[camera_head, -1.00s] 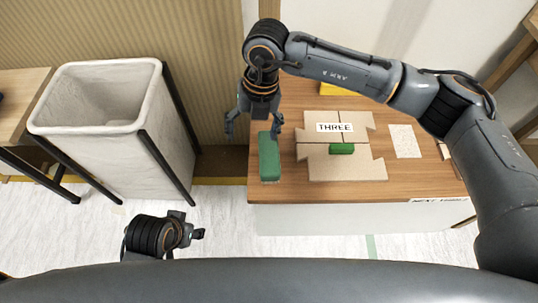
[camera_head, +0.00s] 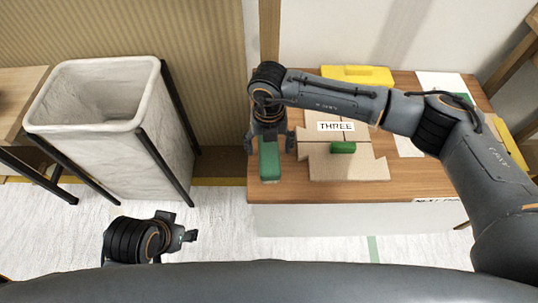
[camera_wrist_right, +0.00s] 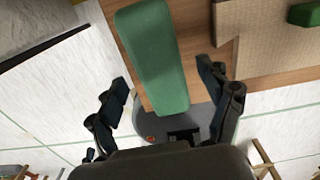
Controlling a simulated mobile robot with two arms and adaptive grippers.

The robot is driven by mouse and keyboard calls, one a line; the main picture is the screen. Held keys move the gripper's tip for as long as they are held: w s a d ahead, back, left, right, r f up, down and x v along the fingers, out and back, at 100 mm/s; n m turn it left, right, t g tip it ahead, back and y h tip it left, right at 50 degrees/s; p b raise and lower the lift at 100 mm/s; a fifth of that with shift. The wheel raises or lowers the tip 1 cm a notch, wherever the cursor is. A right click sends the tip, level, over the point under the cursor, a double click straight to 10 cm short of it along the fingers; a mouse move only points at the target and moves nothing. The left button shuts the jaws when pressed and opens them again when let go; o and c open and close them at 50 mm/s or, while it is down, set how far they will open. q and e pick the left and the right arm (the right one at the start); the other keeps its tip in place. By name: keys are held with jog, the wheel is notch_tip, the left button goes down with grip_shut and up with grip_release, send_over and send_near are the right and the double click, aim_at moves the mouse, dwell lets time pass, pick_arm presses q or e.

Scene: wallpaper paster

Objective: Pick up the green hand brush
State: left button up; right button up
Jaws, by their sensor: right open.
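The green hand brush (camera_head: 269,162) lies lengthwise on the left end of the wooden table (camera_head: 410,184). My right gripper (camera_head: 271,144) is open above its far end and hides that end in the head view. In the right wrist view, the brush (camera_wrist_right: 155,50) runs between the two spread fingers of the right gripper (camera_wrist_right: 164,92). I see gaps on both sides, so the fingers do not appear to press on it. My left gripper (camera_head: 190,236) is low at the left, away from the table, and whether it is open is unclear.
A yellow item (camera_head: 358,75) is at the back. A white bin (camera_head: 95,140) stands left, with clear floor between.

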aim_at(275, 155)
notch_tip(275, 155, down, 3)
jog(key=shift+r, duration=0.2)
jog(key=c, duration=1.3)
pick_arm(q)
jog(key=shift+f, duration=0.25)
pick_arm(e)
jog(key=shift+c, duration=0.2)
jog(key=shift+r, duration=0.2)
jog(key=shift+r, duration=0.25)
jog(key=r, duration=0.1)
jog(key=s+d+r+p, duration=0.1)
jog(key=r, duration=0.3)
jog(key=shift+s+d, duration=0.2)
jog(key=shift+d, duration=0.05)
pick_arm(q)
jog(key=p+x, duration=0.1)
jog(key=x, duration=0.5)
jog(key=shift+s+d+p, duration=0.15)
jog(key=shift+p, duration=0.2)
pick_arm(e)
jog(key=s+d+r, duration=0.7)
jog(key=s+d, duration=0.1)
jog(key=shift+s+d, duration=0.2)
jog(key=shift+s, duration=0.05)
jog(key=shift+r, duration=0.1)
